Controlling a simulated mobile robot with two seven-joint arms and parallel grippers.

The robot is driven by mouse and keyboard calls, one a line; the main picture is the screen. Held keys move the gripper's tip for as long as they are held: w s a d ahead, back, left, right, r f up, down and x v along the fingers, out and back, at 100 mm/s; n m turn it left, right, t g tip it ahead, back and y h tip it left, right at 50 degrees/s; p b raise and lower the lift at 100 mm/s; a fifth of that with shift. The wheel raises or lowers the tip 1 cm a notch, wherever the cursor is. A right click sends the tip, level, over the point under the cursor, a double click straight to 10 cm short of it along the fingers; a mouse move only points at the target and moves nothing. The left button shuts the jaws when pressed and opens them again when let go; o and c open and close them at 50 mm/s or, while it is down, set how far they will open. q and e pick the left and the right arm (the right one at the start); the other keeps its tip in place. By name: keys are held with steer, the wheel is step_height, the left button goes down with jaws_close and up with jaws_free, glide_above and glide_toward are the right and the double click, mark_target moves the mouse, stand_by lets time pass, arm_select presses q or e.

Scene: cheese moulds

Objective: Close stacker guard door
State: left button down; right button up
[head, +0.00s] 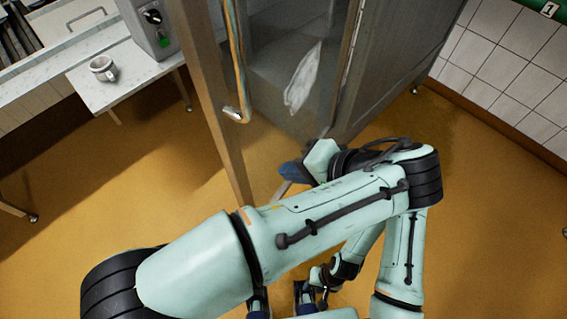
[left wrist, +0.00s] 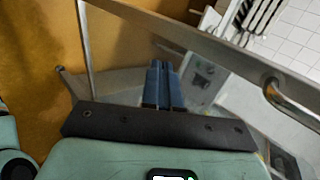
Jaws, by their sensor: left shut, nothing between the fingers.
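The stacker guard door is a clear panel in a metal frame (head: 208,95), standing out from the grey cabinet (head: 385,60) in the head view. A curved brass-coloured handle (head: 237,113) is on its frame; the handle also shows at the right of the left wrist view (left wrist: 288,103). My left gripper (head: 286,181) is low beside the panel, to the right of the frame post. Its blue fingers (left wrist: 162,84) are together and empty; I cannot tell whether they touch the panel. My right gripper (head: 281,299) is at the bottom, its fingers apart, partly hidden by my left arm.
A white side table (head: 120,84) with a metal cup (head: 103,68) stands at the left, near a grey box with a green button (head: 150,28). A tiled wall (head: 510,70) is at the right. The ochre floor is open at lower right.

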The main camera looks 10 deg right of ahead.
mark_target(242, 161)
arm_select(q)
steer(key=shift+w+a+f+b, duration=0.1)
steer(key=shift+w+a+f, duration=0.8)
steer(key=shift+w+a, duration=0.25)
steer(key=shift+w+a+f+b, duration=0.1)
steer(key=shift+w+a+f, duration=0.75)
steer(key=shift+w+a, duration=0.3)
steer(key=shift+w+a+f+b, duration=0.1)
steer(key=shift+w+a+f, duration=0.85)
steer(key=shift+a, duration=0.35)
